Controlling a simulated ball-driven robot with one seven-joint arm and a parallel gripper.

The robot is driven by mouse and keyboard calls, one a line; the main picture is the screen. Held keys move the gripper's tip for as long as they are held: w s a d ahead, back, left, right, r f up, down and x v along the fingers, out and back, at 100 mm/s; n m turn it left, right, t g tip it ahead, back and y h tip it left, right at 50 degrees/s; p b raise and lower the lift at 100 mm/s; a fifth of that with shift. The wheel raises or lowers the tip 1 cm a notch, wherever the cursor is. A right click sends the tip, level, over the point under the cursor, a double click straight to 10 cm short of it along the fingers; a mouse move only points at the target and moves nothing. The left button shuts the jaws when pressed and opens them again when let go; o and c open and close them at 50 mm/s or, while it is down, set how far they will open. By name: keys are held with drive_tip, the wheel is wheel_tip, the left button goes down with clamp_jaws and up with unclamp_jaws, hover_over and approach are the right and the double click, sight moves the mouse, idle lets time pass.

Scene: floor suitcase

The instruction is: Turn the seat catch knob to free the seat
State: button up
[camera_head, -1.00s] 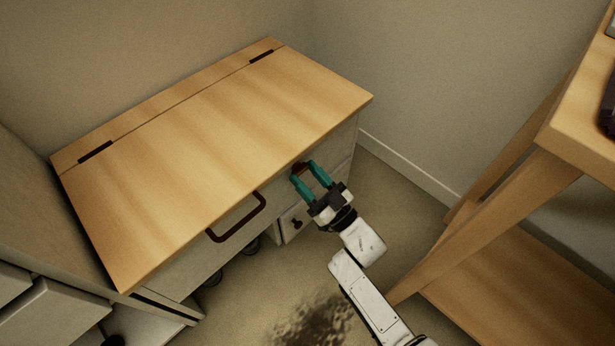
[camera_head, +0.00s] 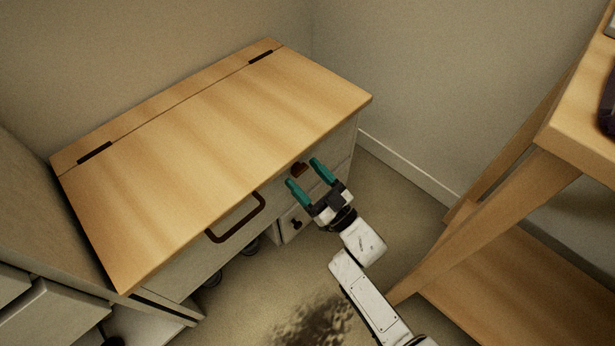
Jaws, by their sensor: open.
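The seat (camera_head: 215,150) is a wooden lid with two dark hinges along its back edge, and it lies flat on a pale box bench. The catch knob (camera_head: 299,170) is a small brown knob on the bench's front face, just under the lid's front edge. My gripper (camera_head: 304,172) is open, with teal fingers spread wide. Its fingertips are at either side of the knob in the picture, and I see nothing held between them. I cannot tell exactly how far the tips stand from the front face.
A dark handle (camera_head: 237,218) sticks out from the bench front, left of my gripper. A small drawer with a dark knob (camera_head: 297,224) is below. A wooden table (camera_head: 520,170) stands at the right. Grey drawers (camera_head: 50,310) are at lower left. Floor between is open.

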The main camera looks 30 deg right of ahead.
drive_tip(key=shift+r, duration=0.1)
drive_tip(key=shift+r, duration=0.3)
drive_tip(key=s+r+p, duration=1)
drive_tip(key=s+r, duration=0.2)
drive_tip(key=s, duration=0.2)
drive_tip(key=shift+r, duration=0.1)
